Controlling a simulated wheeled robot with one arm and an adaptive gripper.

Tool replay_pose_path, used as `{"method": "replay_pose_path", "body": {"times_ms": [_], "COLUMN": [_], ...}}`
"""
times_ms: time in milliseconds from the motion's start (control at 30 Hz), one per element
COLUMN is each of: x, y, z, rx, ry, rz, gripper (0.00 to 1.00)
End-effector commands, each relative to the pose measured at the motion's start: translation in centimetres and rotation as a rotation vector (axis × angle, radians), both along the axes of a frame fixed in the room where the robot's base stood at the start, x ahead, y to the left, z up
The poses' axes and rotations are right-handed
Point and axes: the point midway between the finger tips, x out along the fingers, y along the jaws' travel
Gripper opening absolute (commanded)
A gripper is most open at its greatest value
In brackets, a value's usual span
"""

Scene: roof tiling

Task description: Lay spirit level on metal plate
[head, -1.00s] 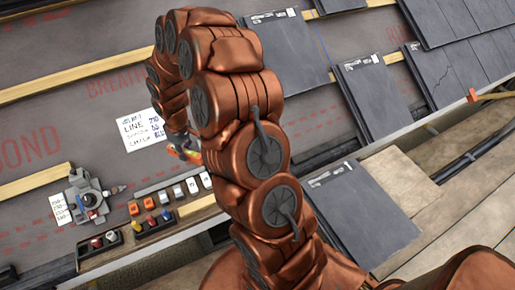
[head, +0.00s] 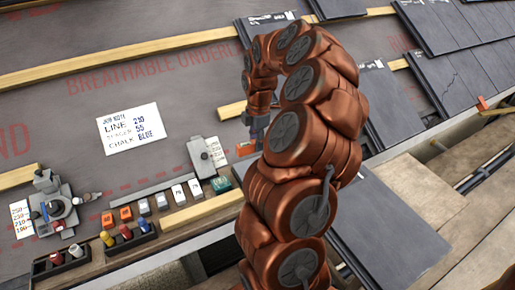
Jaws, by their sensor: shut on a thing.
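My gripper (head: 257,126) points down at the end of my curled arm, over the dark underlay, and is shut. Its fingers are small and partly hidden by my arm. An orange thing (head: 245,148) shows right at the fingertips; I take it as what I hold, but cannot tell whether it is the spirit level. No other clear spirit level shows. A grey plate-like piece (head: 205,156) with a pale label lies just left of my gripper, apart from it. A long thin grey metal strip (head: 155,187) lies farther left. I cannot tell which is the metal plate.
A job note (head: 130,129) lies on the underlay. Small boxes (head: 160,202), dark trays (head: 122,237) with coloured bottles and a grey tool (head: 54,203) line the lower left. Wooden battens (head: 120,61) cross the roof. Slates (head: 395,95) lie right. Underlay around the note is clear.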

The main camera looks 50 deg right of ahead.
Motion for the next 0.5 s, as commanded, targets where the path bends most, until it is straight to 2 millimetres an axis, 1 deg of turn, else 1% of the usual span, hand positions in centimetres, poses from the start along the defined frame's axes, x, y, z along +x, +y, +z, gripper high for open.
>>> {"method": "replay_pose_path", "body": {"times_ms": [267, 500], "x": [-0.2, -0.1], "y": [-0.2, -0.2], "z": [-0.7, -2.2], "rx": [0.000, 0.000], "ry": [-0.002, -0.003], "rz": [0.009, 0.008], "gripper": [0.00, 0.00]}}
